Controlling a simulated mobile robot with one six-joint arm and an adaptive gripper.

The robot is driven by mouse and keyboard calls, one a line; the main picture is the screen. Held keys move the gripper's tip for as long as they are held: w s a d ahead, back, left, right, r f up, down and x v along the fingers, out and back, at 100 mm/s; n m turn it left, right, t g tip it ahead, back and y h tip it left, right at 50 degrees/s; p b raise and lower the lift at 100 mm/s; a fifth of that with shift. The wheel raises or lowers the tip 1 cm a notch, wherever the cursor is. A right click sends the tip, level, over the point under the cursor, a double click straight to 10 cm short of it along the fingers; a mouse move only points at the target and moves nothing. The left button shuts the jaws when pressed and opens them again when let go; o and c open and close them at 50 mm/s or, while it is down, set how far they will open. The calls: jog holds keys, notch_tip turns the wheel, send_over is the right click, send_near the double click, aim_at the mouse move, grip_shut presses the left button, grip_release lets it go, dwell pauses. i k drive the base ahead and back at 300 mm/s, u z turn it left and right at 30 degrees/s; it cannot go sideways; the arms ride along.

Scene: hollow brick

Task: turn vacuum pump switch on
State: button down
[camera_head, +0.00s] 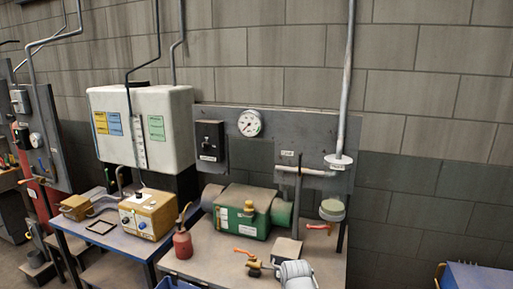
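A dark switch box (210,141) with a small label near its lower part is fixed to the grey wall panel, left of the round white gauge (249,123). It is small in this view, and I cannot read its label or tell its position. A green pump-like unit (236,219) with a brass-coloured cap sits on the bench below the panel. My gripper is not in view.
A large white tank (150,126) stands left of the panel. A yellow box with knobs (148,213) sits on the blue table. A vertical pipe (347,80) runs up the wall.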

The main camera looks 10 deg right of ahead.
aim_at(205, 145)
jog(key=k, duration=1.35)
jog(key=u, duration=0.4)
jog(key=i, duration=1.75)
jog(key=z, duration=0.65)
